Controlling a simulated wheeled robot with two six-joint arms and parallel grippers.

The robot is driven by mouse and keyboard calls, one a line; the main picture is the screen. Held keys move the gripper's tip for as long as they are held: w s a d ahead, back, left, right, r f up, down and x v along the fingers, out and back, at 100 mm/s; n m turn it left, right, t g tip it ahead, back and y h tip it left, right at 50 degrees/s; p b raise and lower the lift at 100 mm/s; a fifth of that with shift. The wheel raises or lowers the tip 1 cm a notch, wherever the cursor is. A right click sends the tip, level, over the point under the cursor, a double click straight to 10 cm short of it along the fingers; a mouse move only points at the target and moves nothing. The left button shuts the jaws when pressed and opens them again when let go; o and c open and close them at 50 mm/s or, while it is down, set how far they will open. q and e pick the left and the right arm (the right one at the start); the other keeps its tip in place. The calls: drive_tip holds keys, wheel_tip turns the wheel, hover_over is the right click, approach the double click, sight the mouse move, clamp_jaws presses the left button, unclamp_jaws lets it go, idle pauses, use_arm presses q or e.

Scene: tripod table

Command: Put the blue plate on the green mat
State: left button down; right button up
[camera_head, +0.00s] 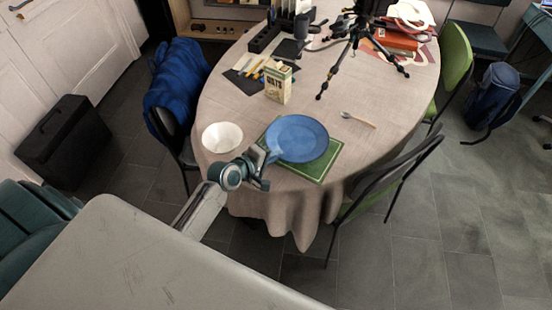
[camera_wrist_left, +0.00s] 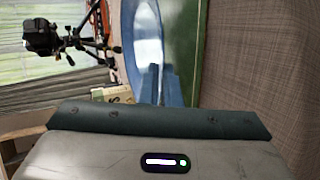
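The blue plate (camera_head: 297,138) is over the green mat (camera_head: 318,171) at the near end of the table, covering most of it. I cannot tell whether it rests on the mat or is just above it. My left gripper (camera_head: 264,168) is at the plate's near left rim. In the left wrist view the plate (camera_wrist_left: 147,35) and the mat (camera_wrist_left: 182,35) show beyond the fingers (camera_wrist_left: 160,84), which overlap the plate's rim. Whether they are shut on it is not clear. My right gripper is not in view.
A carton (camera_head: 278,82) and a spoon (camera_head: 357,119) are farther back, with a tripod (camera_head: 352,45) behind. A chair (camera_head: 385,180) stands close to the table's right side.

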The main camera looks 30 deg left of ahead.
sight(276, 167)
use_arm(q)
drive_tip(key=shift+w+d, duration=0.1)
drive_tip(key=shift+w, duration=0.6)
drive_tip(key=shift+s+f, duration=0.1)
drive_tip(key=shift+f, duration=1.6)
drive_tip(key=shift+f, duration=0.15)
drive_tip(key=c, duration=1.9)
unclamp_jaws()
drive_tip(key=shift+c, duration=0.2)
